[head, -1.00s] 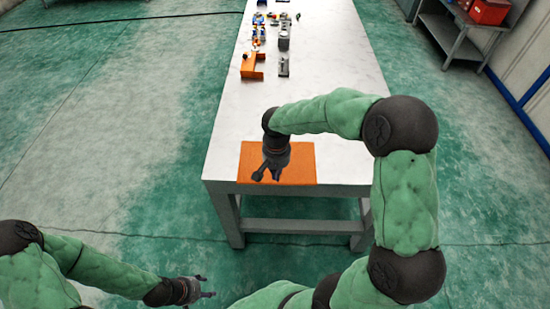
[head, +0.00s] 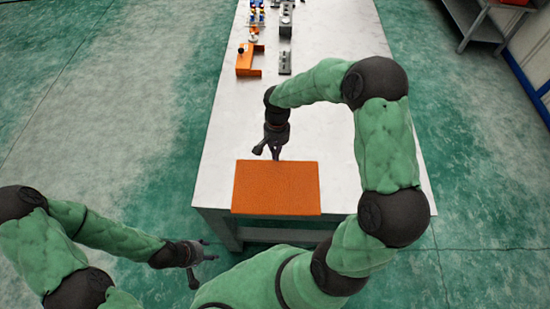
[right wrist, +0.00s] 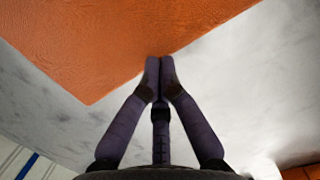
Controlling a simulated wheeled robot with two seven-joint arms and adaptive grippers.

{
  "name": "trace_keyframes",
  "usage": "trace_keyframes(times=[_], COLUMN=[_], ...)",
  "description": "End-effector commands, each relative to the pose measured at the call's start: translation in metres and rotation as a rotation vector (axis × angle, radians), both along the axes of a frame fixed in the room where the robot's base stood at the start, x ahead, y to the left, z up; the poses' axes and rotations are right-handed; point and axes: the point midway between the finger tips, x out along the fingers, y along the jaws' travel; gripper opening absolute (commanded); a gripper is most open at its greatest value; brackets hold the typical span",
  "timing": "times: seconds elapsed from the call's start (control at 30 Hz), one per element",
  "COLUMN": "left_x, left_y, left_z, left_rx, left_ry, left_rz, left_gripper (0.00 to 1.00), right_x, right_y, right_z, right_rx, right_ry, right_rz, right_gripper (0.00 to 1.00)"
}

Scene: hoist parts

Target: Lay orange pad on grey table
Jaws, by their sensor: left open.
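The orange pad (head: 276,188) lies flat on the near end of the grey table (head: 215,180), close to the front edge. I cannot tell whether its front edge overhangs slightly. In the right wrist view, a corner of the pad (right wrist: 110,45) shows on the pale tabletop (right wrist: 225,80), with the fingertips (right wrist: 160,60) by the pad's edge. My left gripper (head: 205,270) is open and empty, low in front of the table.
An orange bracket-like part (head: 245,65) and a grey part (head: 285,62) stand farther up the table, with several small parts behind. The tabletop between them and the pad is clear. A grey shelf (head: 485,20) stands at the top right.

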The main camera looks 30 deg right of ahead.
Motion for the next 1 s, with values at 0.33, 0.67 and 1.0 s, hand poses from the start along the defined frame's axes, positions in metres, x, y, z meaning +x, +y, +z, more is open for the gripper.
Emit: trace_keyframes(times=[0.33,0.67,1.0], left_x=[0.000,0.000,0.000], left_y=[0.000,0.000,0.000], left_z=[-0.012,-0.024,-0.030], left_rx=[0.000,0.000,0.000], left_ry=[0.000,0.000,0.000], left_rz=[0.000,0.000,0.000], left_gripper=[0.55,0.55,0.55], right_x=[-0.051,-0.088,-0.088], right_y=[0.035,0.061,0.061], right_z=[-0.001,-0.006,-0.017], right_rx=[0.000,0.000,0.000], right_ry=[-0.001,-0.001,0.000], right_rz=[0.004,0.001,0.001], right_gripper=[0.00,0.00,0.00])
